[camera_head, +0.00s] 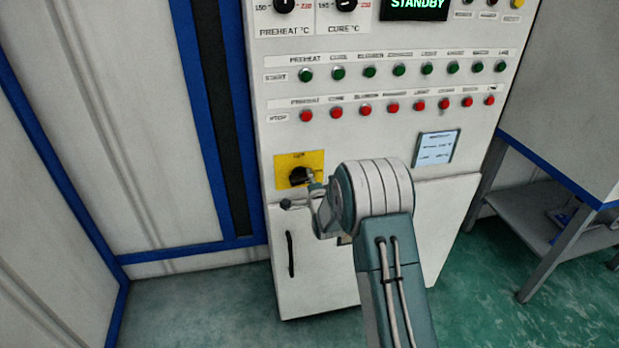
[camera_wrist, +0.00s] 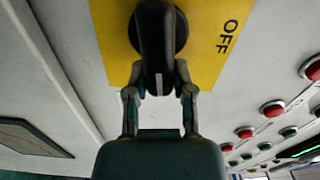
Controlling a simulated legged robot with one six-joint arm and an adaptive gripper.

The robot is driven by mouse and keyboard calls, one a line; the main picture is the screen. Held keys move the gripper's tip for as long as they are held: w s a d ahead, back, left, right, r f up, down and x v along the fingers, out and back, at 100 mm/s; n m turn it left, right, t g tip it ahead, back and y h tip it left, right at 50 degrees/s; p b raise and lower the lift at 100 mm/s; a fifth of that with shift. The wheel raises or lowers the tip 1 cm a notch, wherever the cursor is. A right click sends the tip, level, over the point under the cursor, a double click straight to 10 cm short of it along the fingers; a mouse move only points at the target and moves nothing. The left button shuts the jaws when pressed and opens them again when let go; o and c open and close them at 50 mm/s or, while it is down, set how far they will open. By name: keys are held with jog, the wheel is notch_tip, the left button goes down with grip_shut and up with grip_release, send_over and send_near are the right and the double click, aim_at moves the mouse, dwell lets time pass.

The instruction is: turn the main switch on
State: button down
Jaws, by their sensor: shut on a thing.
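The main switch is a black rotary knob (camera_head: 298,176) on a yellow plate (camera_head: 284,160) at the lower left of the white control panel. In the wrist view the knob's long handle (camera_wrist: 156,45) points down the picture toward my gripper, with a white mark near its end. The word OFF is printed on the plate to the right of the handle. My gripper (camera_wrist: 160,82) is shut on the handle's end, one finger on each side. In the head view my gripper (camera_head: 300,189) is at the plate's lower edge and partly covers the knob.
The panel has a row of green buttons (camera_head: 398,70) above a row of red buttons (camera_head: 393,107). A display (camera_head: 415,5) at the top reads STANDBY. A cabinet door with a black handle (camera_head: 291,254) is below. A grey table (camera_head: 560,215) stands at right.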

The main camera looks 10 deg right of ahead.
jog(key=shift+f+m, duration=0.3)
jog(key=shift+m, duration=0.3)
jog(key=shift+d+f, duration=0.1)
jog(key=shift+c, duration=2.4)
grip_release()
jog(key=s, duration=1.2)
